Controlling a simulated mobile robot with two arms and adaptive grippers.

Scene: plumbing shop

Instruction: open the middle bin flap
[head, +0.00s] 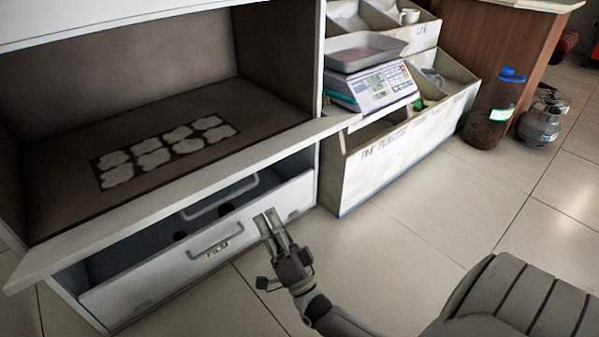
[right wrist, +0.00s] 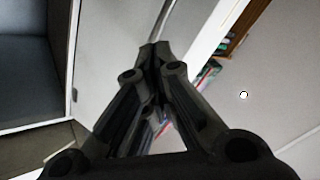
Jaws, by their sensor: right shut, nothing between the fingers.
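The white cabinet (head: 318,60) fills the left of the head view. Its large middle bay stands open, showing a dark floor (head: 215,105) with pale printed patches. A white ledge (head: 150,207) runs along the bay's front edge; I cannot tell whether it is the lowered middle flap. A grey handle (head: 222,203) shows just below it. A lower white front (head: 160,272) with its own handle (head: 215,243) and a label leans outward. My right gripper (head: 267,217) is shut and empty by this front's right part; contact is unclear. It also shows in the right wrist view (right wrist: 152,52). My left gripper is out of view.
A scale (head: 375,88) with a metal pan stands on a white shelf unit (head: 405,145) with open bins, right of the cabinet. A dark bottle (head: 492,112) with a blue cap and a grey canister (head: 540,122) stand beyond. The tiled floor (head: 420,225) in front is clear.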

